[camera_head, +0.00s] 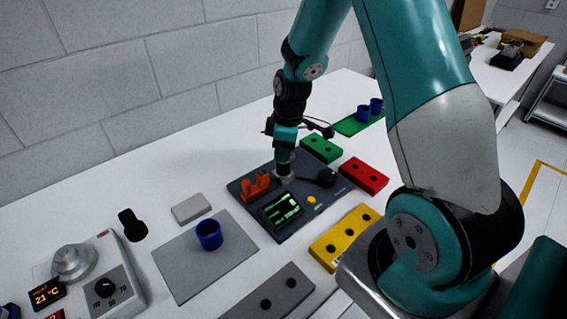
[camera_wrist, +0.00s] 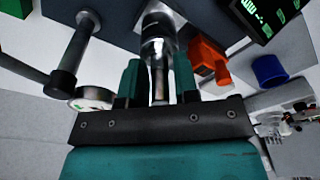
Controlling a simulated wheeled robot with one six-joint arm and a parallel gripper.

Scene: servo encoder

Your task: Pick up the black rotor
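A black two-part piece (camera_head: 131,225) stands on the table at the left, beyond the hotplate; it looks like the black rotor, though I cannot be certain. My gripper (camera_head: 284,163) is over the dark board (camera_head: 283,228), far to the right of that piece. In the wrist view my gripper (camera_wrist: 158,85) has its two teal fingers apart, with a silver metal shaft (camera_wrist: 158,35) between them. Narrow gaps show beside the shaft, so the gripper looks open around it. A dark post with a black end (camera_wrist: 65,80) stands beside it, the black knob (camera_head: 325,177) in the head view.
The board also holds an orange bracket (camera_head: 256,186) and a green-lit display (camera_head: 281,210). A blue cup (camera_head: 209,234) stands on a grey mat (camera_head: 185,275). Green (camera_head: 321,148), red (camera_head: 363,176) and yellow (camera_head: 338,240) blocks lie to the right. The hotplate (camera_head: 125,283) is front left.

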